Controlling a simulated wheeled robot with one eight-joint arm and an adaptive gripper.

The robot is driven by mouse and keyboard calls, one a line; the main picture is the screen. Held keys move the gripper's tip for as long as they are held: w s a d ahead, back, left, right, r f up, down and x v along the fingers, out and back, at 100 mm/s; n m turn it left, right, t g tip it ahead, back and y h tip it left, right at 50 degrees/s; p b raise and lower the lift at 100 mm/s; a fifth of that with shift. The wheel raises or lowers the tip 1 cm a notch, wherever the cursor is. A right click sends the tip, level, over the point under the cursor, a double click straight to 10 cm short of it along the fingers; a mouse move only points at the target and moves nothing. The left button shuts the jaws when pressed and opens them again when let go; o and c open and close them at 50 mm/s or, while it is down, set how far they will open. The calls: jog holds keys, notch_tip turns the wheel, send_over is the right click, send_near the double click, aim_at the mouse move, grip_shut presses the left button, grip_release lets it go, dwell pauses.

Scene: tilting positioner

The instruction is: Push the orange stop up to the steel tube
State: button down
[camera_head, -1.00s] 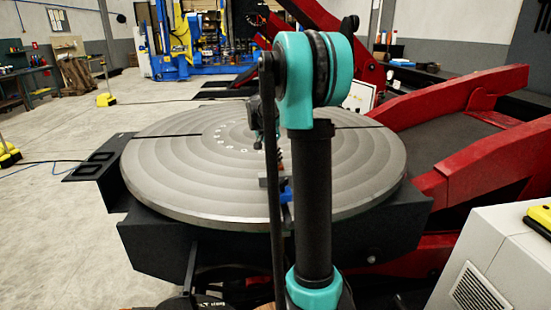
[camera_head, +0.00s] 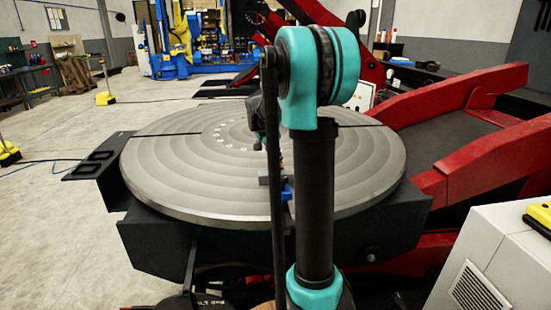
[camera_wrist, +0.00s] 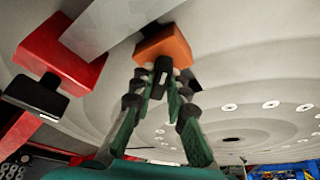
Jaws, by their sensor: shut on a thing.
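The orange stop (camera_wrist: 163,48) is a block on the grey round table in the wrist view. My gripper (camera_wrist: 163,80) is at its near side, its green and black fingers closed around a dark part just below the orange block. The steel tube (camera_wrist: 115,20) is the pale grey length at the top left of the wrist view, beside the stop's upper left. I cannot tell whether stop and tube touch. In the head view my own arm hides most of the gripper and the stop.
A red block (camera_wrist: 60,52) with a black end sits left of the tube in the wrist view. The round grey table (camera_head: 180,175) has a slot and a ring of holes. A blue piece (camera_head: 287,192) shows near its front edge. Red machine arms (camera_head: 450,120) stand at right.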

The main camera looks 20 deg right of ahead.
jog(key=shift+s+a, duration=0.1)
jog(key=shift+s, duration=0.5)
jog(key=shift+s+a, duration=0.1)
jog(key=shift+s, duration=0.2)
jog(key=shift+s, duration=0.4)
dwell(0.6)
jog(key=c, duration=1.4)
grip_release()
jog(key=shift+o, duration=0.3)
jog(key=o, duration=0.4)
jog(key=shift+w+d+r+v, duration=0.1)
jog(key=shift+d+v, duration=0.1)
jog(key=shift+v, duration=1)
jog(key=shift+w+d+r+v, duration=0.1)
jog(key=shift+w+d+v, duration=0.05)
jog(key=shift+v, duration=1)
jog(key=shift+w+d+r+v, duration=0.1)
jog(key=shift+d+v, duration=0.1)
jog(key=shift+v, duration=1)
